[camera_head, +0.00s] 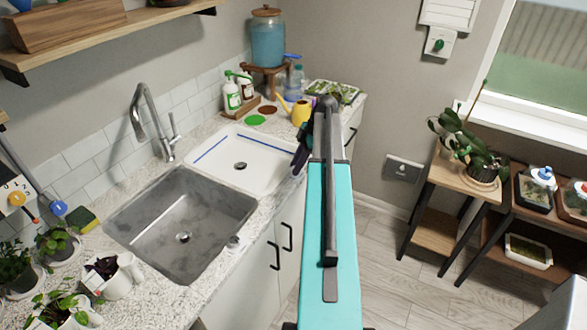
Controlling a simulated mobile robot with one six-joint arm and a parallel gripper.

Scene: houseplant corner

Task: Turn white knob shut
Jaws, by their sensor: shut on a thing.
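My arm reaches away over the front edge of the counter. My gripper (300,152) is dark and sits at the right edge of the white drain tray. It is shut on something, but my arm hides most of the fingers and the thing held. I cannot clearly make out a white knob there. A small pale round piece (233,242) stands at the counter's front edge beside the sink; I cannot tell whether it is a knob. A wall box (441,43) at top right carries a green knob (439,45).
The steel sink (150,222) and white drain tray (265,172) lie left of my arm. A yellow watering can (300,112), spray bottles (231,96) and a blue jar (268,42) stand behind. Plant stands (436,232) are at right; the floor between is clear.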

